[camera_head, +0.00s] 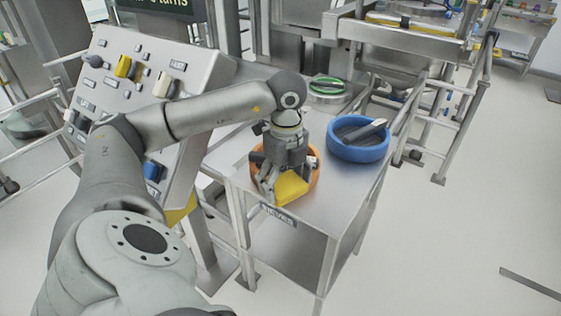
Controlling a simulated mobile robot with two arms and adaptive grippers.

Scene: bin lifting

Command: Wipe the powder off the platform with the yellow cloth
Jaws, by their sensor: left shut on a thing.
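My left gripper (277,187) points down over the front part of a metal stand's top and is shut on the yellow cloth (291,188). The cloth is folded and shows just right of the fingers, in front of or over an orange round bin (314,164), which the gripper partly hides. I cannot tell whether the cloth touches the bin. The platform and the powder cannot be made out for certain. My right gripper is not in view.
A blue round bin (358,152) with a dark tool in it stands on the metal stand (345,185). A green-rimmed round thing (327,85) sits behind. A slanted control panel (140,75) is at left, metal railings at right. The right floor is mostly clear.

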